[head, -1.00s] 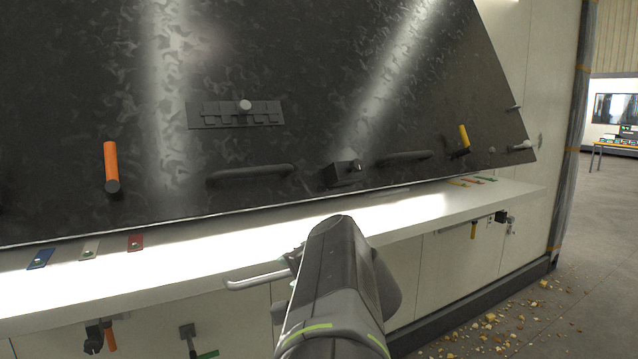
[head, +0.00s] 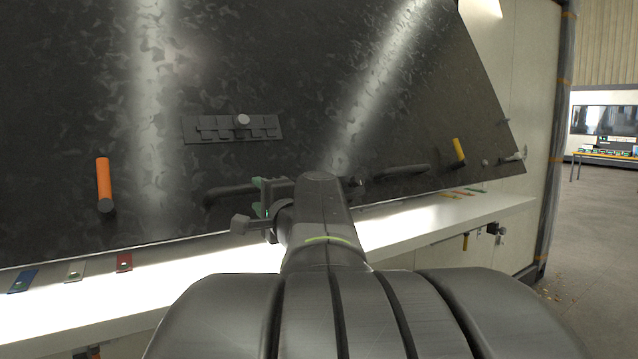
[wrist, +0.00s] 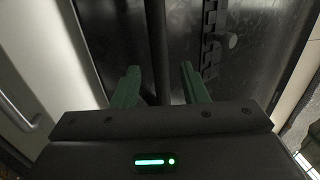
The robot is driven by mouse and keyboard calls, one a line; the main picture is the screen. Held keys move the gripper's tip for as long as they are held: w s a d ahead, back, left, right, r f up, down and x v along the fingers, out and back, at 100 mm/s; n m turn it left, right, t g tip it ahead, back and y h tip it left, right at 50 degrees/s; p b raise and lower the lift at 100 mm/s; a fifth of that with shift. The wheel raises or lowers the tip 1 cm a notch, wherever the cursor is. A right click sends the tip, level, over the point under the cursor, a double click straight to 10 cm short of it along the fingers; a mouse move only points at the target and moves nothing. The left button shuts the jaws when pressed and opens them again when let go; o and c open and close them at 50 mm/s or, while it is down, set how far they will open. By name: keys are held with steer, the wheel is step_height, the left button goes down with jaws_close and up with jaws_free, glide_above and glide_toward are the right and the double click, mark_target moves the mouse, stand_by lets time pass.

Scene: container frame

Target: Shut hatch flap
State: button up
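The hatch flap (head: 300,90) is a large dark mottled panel. It leans with its lower edge out above a white ledge, so it stands open. A dark bar handle (head: 228,190) is on its lower part, with a second handle (head: 405,171) further right. My gripper (head: 262,195) is at the right part of the first handle, its body hiding some of it. In the wrist view its green fingers (wrist: 160,70) are apart, with a dark bar (wrist: 157,35), apparently the handle, running between them. I cannot tell whether they touch it.
The flap also carries a slide latch (head: 232,128), an orange grip (head: 104,183) and a yellow grip (head: 458,152). The white ledge (head: 390,228) below holds blue, white and red tags at left. Open floor (head: 600,240) lies at the right.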

mark_target(253, 191)
steer(key=shift+p+x, duration=0.5)
steer(key=shift+x, duration=2.3)
jaws_close()
